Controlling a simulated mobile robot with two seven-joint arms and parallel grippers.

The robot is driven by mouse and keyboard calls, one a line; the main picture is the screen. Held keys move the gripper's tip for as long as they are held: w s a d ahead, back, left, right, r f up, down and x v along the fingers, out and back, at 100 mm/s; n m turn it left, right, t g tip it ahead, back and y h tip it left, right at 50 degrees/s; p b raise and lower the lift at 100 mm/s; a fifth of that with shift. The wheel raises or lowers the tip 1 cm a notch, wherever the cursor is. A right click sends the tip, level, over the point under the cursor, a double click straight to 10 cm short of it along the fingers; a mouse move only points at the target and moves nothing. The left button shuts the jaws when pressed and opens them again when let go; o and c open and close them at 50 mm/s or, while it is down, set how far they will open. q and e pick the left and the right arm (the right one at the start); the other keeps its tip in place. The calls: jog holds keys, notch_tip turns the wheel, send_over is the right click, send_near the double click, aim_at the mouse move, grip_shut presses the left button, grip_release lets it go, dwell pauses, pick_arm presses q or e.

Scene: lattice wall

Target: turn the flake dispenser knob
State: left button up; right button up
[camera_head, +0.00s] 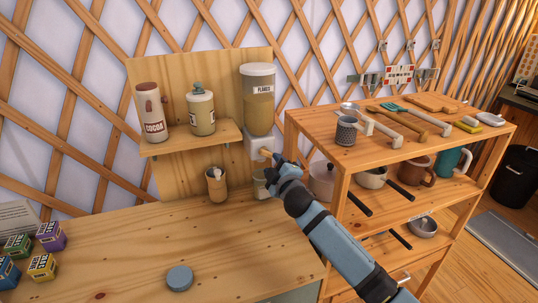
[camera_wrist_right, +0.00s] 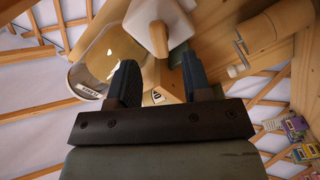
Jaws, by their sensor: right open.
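The flake dispenser (camera_head: 258,108) is a clear jar of flakes with a white lid, mounted on a wooden panel above a white block. Its wooden knob (camera_head: 265,153) sticks out from the block's front. In the right wrist view the dispenser jar (camera_wrist_right: 112,50) is at upper left and the knob (camera_wrist_right: 158,40) is in front of the white block. My right gripper (camera_head: 277,162) is at the knob in the head view, partly covering the space below it. In the wrist view its open fingers (camera_wrist_right: 158,80) point towards the knob, which appears just beyond the gap. Contact cannot be told. My left gripper is not visible.
A cup (camera_head: 261,186) stands under the dispenser, partly hidden by my gripper. A cocoa bottle (camera_head: 151,112) and a jar (camera_head: 201,112) stand on the small shelf (camera_head: 190,140). A wooden rack (camera_head: 310,122) with kitchenware is close at right. The counter's middle is mostly clear.

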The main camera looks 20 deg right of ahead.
aim_at(268, 156)
jog(key=w, duration=0.6)
jog(key=shift+c, duration=0.4)
grip_shut()
jog(key=shift+a, duration=0.1)
